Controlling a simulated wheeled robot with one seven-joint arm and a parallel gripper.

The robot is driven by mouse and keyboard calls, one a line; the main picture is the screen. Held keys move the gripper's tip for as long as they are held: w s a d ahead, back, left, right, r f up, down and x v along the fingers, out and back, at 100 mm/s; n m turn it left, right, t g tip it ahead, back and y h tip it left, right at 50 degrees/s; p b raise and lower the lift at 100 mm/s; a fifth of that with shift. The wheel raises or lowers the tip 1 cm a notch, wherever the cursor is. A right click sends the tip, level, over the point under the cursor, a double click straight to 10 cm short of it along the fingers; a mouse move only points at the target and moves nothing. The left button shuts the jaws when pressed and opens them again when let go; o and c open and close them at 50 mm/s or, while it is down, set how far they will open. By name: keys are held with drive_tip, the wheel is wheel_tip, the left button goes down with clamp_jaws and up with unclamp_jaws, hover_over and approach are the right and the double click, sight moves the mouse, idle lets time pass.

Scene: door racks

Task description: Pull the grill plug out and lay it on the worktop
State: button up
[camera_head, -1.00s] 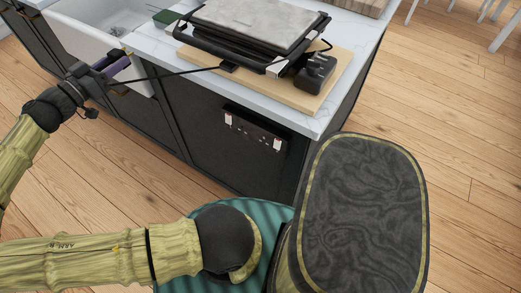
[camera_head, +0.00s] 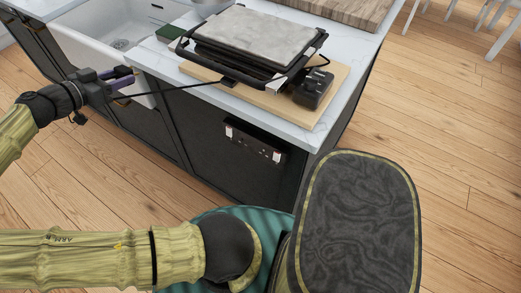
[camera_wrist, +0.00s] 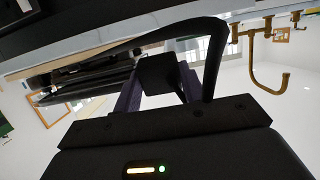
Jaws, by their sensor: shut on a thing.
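My gripper (camera_head: 120,78), with purple fingers, is at the left, in front of the sink and off the worktop's front edge. It is shut on a black block that looks like the grill plug (camera_wrist: 157,73); the plug is mostly hidden in the head view. A black cord (camera_head: 170,90) runs from the plug to the front of the grill (camera_head: 255,32). The grill stands on a wooden board on the pale marble worktop (camera_head: 335,112). The socket panel (camera_head: 255,140) on the dark cabinet front shows two white switches and no plug in it.
A black boxy piece with small prongs (camera_head: 313,88) sits on the wooden board (camera_head: 270,108) right of the grill. The white sink (camera_head: 90,35) is at the left. A green item (camera_head: 170,33) lies beside the grill. Clear marble is narrow around the board.

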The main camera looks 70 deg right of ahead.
idle(0.3)
drive_tip(key=shift+s+d+f, duration=0.1)
drive_tip(key=shift+d, duration=0.3)
drive_tip(key=b, duration=0.3)
hover_over(174, 61)
idle(2.0)
drive_tip(key=shift+f+b, duration=1.5)
drive_tip(key=shift+f, duration=0.2)
drive_tip(key=o, duration=1.4)
drive_tip(key=shift+c, duration=0.2)
